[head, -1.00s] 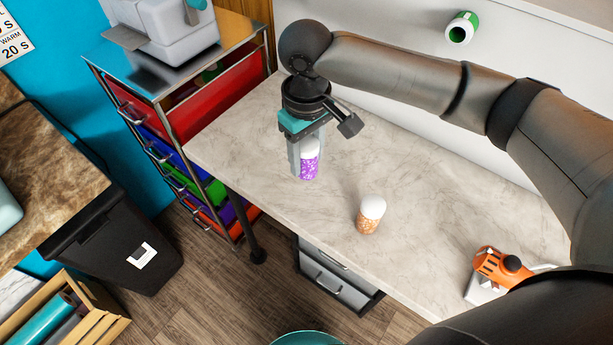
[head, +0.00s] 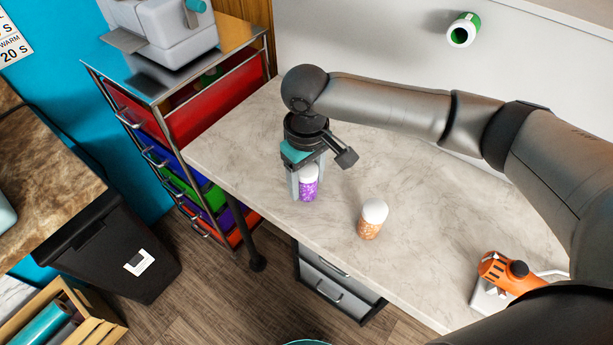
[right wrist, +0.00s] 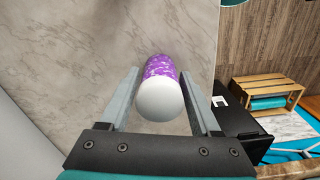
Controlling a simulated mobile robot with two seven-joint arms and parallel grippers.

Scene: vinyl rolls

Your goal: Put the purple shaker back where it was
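The purple shaker (head: 309,190) has a white cap and a speckled purple body. It is upright between the fingers of my right gripper (head: 303,190), over the left part of the marble counter (head: 420,215). In the right wrist view, the shaker's white cap (right wrist: 161,99) faces the camera, with one finger of the right gripper (right wrist: 161,75) close along each side. The gripper looks shut on it. The shaker's base is near the counter top; I cannot tell if it touches. My left gripper is not in view.
An orange shaker (head: 371,220) with a white cap stands on the counter, right of the purple one. An orange tool (head: 510,272) lies further right. A drawer cart (head: 185,140) stands left of the counter. The counter between the shakers is clear.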

